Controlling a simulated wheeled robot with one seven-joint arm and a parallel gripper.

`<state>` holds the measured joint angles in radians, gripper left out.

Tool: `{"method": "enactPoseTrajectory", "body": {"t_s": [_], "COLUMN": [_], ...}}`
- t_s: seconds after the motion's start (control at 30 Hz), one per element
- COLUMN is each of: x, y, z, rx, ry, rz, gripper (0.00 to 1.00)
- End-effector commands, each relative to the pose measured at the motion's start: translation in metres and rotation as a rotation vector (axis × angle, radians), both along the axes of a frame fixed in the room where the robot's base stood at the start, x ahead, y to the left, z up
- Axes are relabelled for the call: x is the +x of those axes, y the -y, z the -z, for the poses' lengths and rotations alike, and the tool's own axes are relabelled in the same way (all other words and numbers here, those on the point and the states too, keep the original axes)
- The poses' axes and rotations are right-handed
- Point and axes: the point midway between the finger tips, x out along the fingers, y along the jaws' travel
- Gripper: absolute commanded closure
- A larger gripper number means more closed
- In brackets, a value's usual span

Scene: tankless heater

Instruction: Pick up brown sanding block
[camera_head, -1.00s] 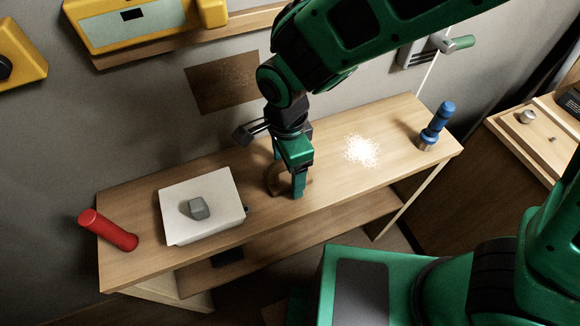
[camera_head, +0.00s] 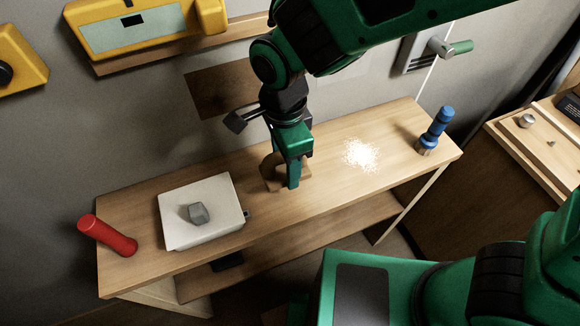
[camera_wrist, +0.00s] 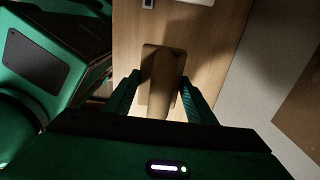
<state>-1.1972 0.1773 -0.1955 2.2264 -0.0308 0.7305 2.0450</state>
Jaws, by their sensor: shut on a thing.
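The brown sanding block (camera_head: 269,171) is at the middle of the wooden workbench (camera_head: 335,195), partly hidden behind my gripper (camera_head: 292,180) in the head view. In the wrist view the sanding block (camera_wrist: 160,72) lies between the two green fingers of my gripper (camera_wrist: 160,90). My gripper points down and is shut on the block. The block looks at or just above the bench top; I cannot tell whether it is clear of it.
A white box (camera_head: 180,225) with a grey piece (camera_head: 199,212) on it stands left of the block. A red cylinder (camera_head: 106,236) is at the bench's left end. A blue-handled tool (camera_head: 436,130) stands at the right end. White speckles (camera_head: 361,155) mark the bench between.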

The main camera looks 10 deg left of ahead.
Motion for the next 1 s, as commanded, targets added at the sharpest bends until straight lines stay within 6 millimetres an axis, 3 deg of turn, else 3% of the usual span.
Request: {"method": "enactPoseTrajectory", "body": {"t_s": [0.2, 0.5, 1.0], "x": [-0.044, -0.083, -0.094], "y": [-0.029, -0.054, -0.061], "z": [-0.028, -0.056, -0.064], "rx": [0.001, -0.002, -0.002], "ry": [-0.002, -0.003, -0.003], "rz": [-0.009, -0.008, -0.006], "gripper": [0.76, 0.76, 0.76]}}
